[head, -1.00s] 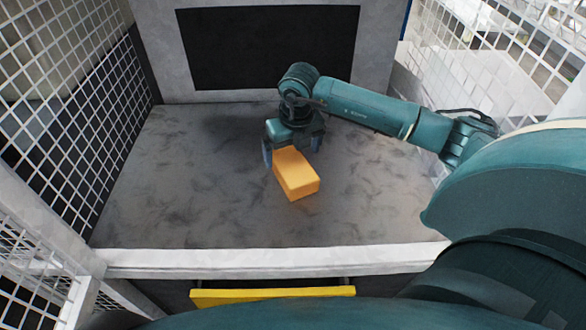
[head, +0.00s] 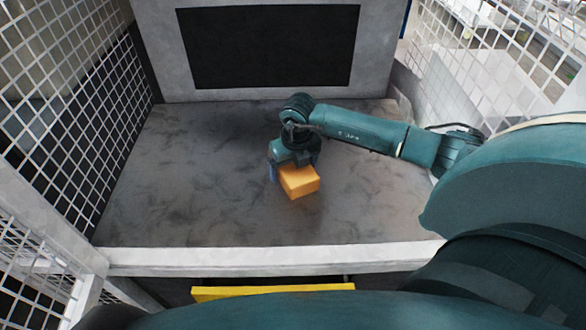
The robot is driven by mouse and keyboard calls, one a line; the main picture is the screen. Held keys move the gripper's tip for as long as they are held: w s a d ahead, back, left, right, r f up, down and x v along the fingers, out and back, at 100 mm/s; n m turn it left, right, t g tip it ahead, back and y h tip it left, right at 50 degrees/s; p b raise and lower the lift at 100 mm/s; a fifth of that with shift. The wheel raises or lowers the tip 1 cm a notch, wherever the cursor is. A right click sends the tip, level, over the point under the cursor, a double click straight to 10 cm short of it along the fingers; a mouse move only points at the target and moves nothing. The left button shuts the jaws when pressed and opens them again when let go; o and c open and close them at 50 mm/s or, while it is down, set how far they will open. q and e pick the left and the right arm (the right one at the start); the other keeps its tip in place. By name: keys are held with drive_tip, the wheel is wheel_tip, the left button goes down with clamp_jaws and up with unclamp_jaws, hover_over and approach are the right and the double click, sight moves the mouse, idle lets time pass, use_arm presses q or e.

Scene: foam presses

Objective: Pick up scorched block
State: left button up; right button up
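One orange-yellow block (head: 300,184) lies on the grey floor of the press bay, slightly right of the middle. No scorch marks can be made out on it at this size. My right gripper (head: 294,168) points down over the block's far part and hides it. One finger shows along the block's left side, and the other is mostly hidden at the far right. Whether the fingers press on the block cannot be seen. My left gripper is out of view.
The grey bay floor (head: 180,190) is otherwise clear. White mesh fences (head: 65,110) stand at left and right. A dark panel (head: 275,47) is in the back wall. A pale ledge (head: 270,259) and a yellow bar (head: 272,292) run along the front.

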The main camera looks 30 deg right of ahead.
drive_tip(key=c, duration=0.7)
drive_tip(key=shift+r, duration=0.1)
drive_tip(key=shift+c, duration=0.2)
